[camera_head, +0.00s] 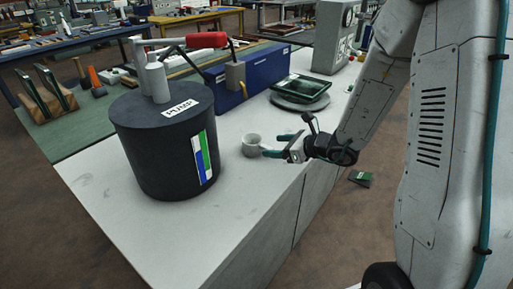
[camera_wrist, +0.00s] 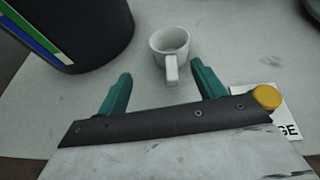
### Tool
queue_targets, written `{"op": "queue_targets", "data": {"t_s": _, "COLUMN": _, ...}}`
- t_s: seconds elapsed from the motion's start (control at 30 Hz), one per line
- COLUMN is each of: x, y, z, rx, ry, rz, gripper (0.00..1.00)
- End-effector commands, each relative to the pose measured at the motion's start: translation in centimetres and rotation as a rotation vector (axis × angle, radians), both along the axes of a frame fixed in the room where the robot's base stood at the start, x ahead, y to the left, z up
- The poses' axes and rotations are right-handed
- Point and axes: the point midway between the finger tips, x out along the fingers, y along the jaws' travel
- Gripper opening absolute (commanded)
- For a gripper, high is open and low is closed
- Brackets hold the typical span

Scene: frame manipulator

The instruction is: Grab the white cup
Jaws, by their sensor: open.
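The white cup (camera_head: 251,145) stands upright on the light grey tabletop, between the black pump and my gripper. In the wrist view the cup (camera_wrist: 170,42) is ahead of my fingers, with its handle turned toward me. My gripper (camera_head: 275,146) is open, with two teal fingers spread apart.
A large black cylinder labelled PUMP (camera_head: 166,145) stands left of the cup. The table's near right edge runs under my gripper. The tabletop in front of the pump is clear.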

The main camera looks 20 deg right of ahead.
Motion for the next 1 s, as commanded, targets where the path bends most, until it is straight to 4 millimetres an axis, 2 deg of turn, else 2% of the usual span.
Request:
{"op": "queue_targets", "data": {"t_s": 0.07, "x": 0.5, "y": -0.8, "z": -1.0, "rx": 0.020, "ry": 0.023, "rz": -0.048, "gripper": 0.68}}
{"op": "queue_targets", "data": {"t_s": 0.17, "x": 1.2, "y": -0.8, "z": -1.7, "rx": 0.030, "ry": 0.032, "rz": -0.072, "gripper": 0.68}}
{"op": "queue_targets", "data": {"t_s": 0.47, "x": 3.3, "y": 0.8, "z": -2.8, "rx": 0.029, "ry": 0.032, "rz": -0.072, "gripper": 0.68}}
{"op": "queue_targets", "data": {"t_s": 0.7, "x": 5.9, "y": 2.8, "z": -4.3, "rx": 0.030, "ry": 0.032, "rz": -0.070, "gripper": 0.68}}
{"op": "queue_targets", "data": {"t_s": 0.97, "x": 6.4, "y": 3.1, "z": -4.4, "rx": 0.029, "ry": 0.029, "rz": -0.072, "gripper": 0.68}}
{"op": "queue_targets", "data": {"t_s": 1.0, "x": 6.4, "y": 3.1, "z": -4.4, "rx": 0.029, "ry": 0.029, "rz": -0.072, "gripper": 0.60}}
